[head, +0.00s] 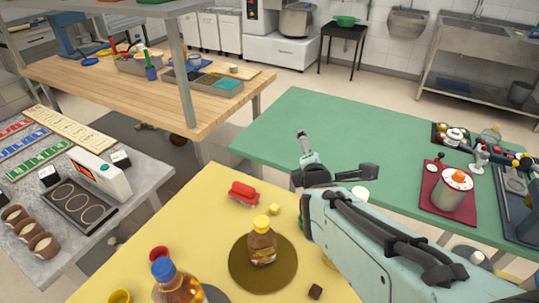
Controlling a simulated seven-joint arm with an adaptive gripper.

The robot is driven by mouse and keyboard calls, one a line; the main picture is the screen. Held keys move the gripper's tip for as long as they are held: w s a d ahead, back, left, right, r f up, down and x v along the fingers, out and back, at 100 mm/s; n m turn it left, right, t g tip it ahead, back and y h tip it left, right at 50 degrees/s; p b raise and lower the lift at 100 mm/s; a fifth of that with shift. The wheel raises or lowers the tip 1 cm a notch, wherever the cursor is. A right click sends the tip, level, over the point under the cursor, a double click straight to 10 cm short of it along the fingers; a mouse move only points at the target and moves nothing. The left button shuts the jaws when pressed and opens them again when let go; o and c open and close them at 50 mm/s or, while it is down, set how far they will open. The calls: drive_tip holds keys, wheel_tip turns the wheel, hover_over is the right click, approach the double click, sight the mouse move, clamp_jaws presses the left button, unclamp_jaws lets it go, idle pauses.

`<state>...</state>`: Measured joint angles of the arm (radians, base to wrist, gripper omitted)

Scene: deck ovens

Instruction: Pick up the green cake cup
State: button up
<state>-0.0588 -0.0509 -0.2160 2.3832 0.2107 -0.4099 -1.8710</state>
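My gripper (337,154) is above the yellow table's far right corner and the green table's near edge. Its two fingers are spread wide apart, with nothing between them. I cannot clearly make out a green cake cup. A small green sliver (301,222) shows at the left edge of my arm, over the yellow table (205,215); the arm hides the rest, so I cannot tell what it is.
A red object (243,193), a small yellow cube (275,209) and a yellow-capped bottle (262,243) on a dark round mat (245,275) are on the yellow table. The green table (300,115) is clear at its left. A pot (453,190) stands at its right.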

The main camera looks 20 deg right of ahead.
drive_tip(key=w+d+f+n+t+h, duration=0.1)
drive_tip(key=w+d+f+n+h, duration=0.15)
drive_tip(key=w+f+n, duration=0.3)
drive_tip(key=f+n, duration=0.2)
drive_tip(key=f, duration=0.5)
drive_tip(key=s+d+f+n+g+y, duration=0.1)
drive_tip(key=f+n, duration=0.2)
drive_tip(key=f, duration=0.5)
drive_tip(key=s+f+n+g, duration=0.1)
drive_tip(key=f+n, duration=0.2)
drive_tip(key=f, duration=0.4)
drive_tip(key=shift+d+f+y, duration=0.25)
drive_tip(key=shift+d, duration=0.1)
drive_tip(key=shift+f, duration=0.75)
wheel_tip(320, 180, down, 3)
drive_tip(key=shift+r, duration=0.1)
drive_tip(key=shift+x, duration=1.45)
drive_tip(key=shift+r, duration=0.2)
drive_tip(key=c, duration=1)
